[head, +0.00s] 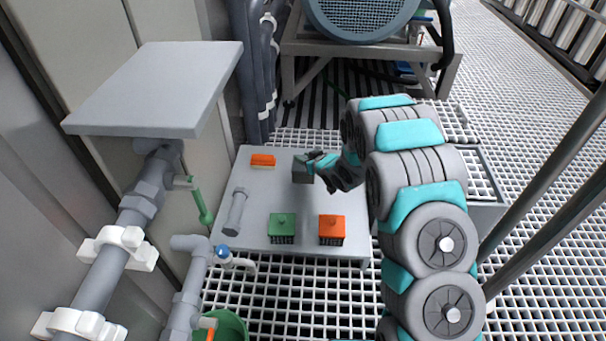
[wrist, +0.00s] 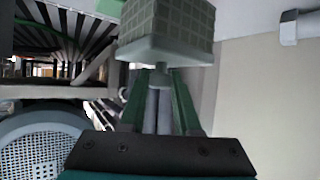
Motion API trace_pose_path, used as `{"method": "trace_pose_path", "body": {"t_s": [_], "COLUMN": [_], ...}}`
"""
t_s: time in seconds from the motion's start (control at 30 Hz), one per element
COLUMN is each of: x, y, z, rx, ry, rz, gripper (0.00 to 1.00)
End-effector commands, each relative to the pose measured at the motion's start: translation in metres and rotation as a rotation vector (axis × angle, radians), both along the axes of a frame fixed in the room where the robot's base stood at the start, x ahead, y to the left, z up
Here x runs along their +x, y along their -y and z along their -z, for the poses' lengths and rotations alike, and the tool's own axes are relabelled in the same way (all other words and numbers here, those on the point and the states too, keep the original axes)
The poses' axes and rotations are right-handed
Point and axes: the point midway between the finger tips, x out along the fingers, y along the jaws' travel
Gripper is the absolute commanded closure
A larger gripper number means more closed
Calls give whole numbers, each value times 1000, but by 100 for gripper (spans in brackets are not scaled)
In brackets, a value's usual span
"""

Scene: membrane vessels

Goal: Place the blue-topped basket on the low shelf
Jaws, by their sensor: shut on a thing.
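My gripper (head: 317,161) is shut on a small basket (head: 302,169), over the back right part of the low grey shelf (head: 262,200). In the head view the basket looks plain dark grey, and no blue top can be made out. In the wrist view the gripper fingers (wrist: 161,82) close on the knob of the basket's pale grey-green plate, with the gridded basket body (wrist: 168,22) beyond it. I cannot tell whether the basket touches the shelf.
On the low shelf are an orange block (head: 262,160), a grey cylinder (head: 236,211), a green-topped basket (head: 282,227) and an orange-topped basket (head: 331,229). A higher grey slab (head: 160,85) and pipes (head: 140,205) stand at left. The shelf's middle is clear.

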Motion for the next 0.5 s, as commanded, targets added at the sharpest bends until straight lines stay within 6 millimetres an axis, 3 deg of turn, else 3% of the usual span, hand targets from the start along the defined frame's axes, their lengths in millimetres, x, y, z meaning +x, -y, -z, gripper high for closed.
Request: {"method": "trace_pose_path", "body": {"t_s": [0.03,0.4,0.5], "x": [0,0,0], "y": [0,0,0], "z": [10,50,53], "rx": [0,-1,-1], "ry": [-3,-3,-2], "rz": [1,0,0], "gripper": [100,100,100]}}
